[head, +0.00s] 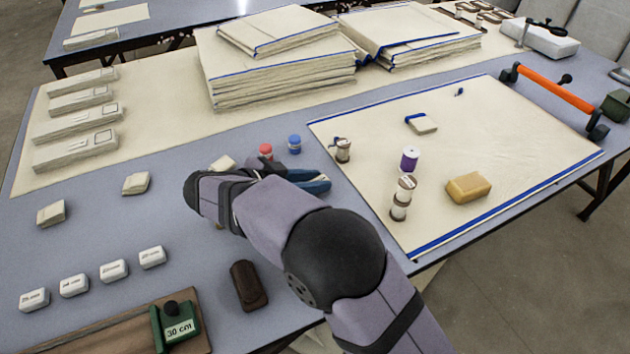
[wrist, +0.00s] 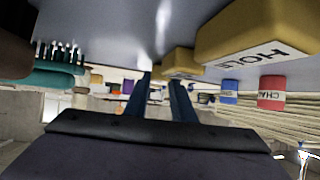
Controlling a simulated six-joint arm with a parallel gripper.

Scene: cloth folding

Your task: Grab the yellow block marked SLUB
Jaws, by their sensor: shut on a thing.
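My gripper (wrist: 162,84) shows in the wrist view as two dark blue fingers with a narrow gap between them. A larger yellow block marked HOLE (wrist: 250,32) is nearer the camera, at the upper right, apart from the fingers. In the head view my gripper (head: 312,181) is low over the table behind my arm, and the held block is hidden there. A pale yellow block (head: 222,163) shows just behind my wrist.
A teal brush (wrist: 60,77) is at the left in the wrist view. The cream cloth (head: 375,160) to the right carries spools and a yellow sponge (head: 468,187). Folded cloth stacks (head: 280,75) stand behind.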

